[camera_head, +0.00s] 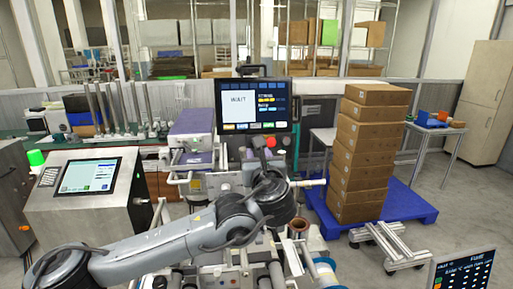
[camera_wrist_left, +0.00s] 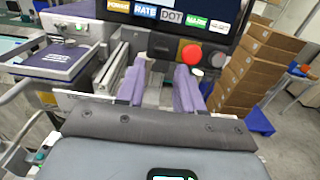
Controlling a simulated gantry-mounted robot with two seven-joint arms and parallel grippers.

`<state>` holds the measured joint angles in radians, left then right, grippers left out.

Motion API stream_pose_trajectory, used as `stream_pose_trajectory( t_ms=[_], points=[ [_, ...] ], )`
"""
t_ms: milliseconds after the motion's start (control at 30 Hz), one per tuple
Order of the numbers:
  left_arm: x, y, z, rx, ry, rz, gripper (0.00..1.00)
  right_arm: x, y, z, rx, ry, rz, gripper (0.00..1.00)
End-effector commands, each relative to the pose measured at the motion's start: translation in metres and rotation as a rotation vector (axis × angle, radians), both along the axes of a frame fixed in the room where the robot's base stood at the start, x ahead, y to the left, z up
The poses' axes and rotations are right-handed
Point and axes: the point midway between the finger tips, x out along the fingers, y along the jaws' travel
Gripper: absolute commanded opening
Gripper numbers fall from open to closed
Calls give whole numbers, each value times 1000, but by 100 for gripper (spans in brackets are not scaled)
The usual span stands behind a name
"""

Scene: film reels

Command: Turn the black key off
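My left gripper (camera_wrist_left: 160,72) shows its two purple fingers apart, with nothing held between them, in the left wrist view. It points at the panel below the monitor (camera_wrist_left: 165,12). A round red button (camera_wrist_left: 191,54) sits just above and right of the right fingertip, and a pale round button (camera_wrist_left: 218,59) is beside it. In the head view my left arm reaches the front of the machine, just below the red button (camera_head: 271,142) and the monitor (camera_head: 255,105). I cannot make out the black key clearly; the fingers may hide it. My right gripper is not in view.
Stacked brown boxes (camera_head: 368,150) stand on a blue pallet (camera_head: 405,203) to the right. A steel console with a screen (camera_head: 88,176) stands at the left. Purple-topped equipment (camera_head: 192,133) is left of the monitor. Rollers and rails lie under my arm.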

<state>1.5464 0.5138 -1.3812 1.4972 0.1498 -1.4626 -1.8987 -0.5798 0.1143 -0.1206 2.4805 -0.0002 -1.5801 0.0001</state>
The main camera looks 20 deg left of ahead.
Motion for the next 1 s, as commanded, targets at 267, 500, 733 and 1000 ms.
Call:
stream_pose_trajectory(
  t_ms=[267, 500, 733, 1000],
  points=[
    [38, 20, 0, -2, 1, 1, 36, 0, 0, 4, 0, 0, 0, 43],
    [54, 28, -1, -1, 0, -1, 36, 0, -1, 5, -5, 0, 3, 43],
    [57, 30, -1, -1, 0, -1, 36, 0, -3, 5, -11, 0, 7, 43],
    [57, 30, -1, -1, 0, -1, 15, 0, -2, 5, -9, 1, 5, 43]
  ],
)
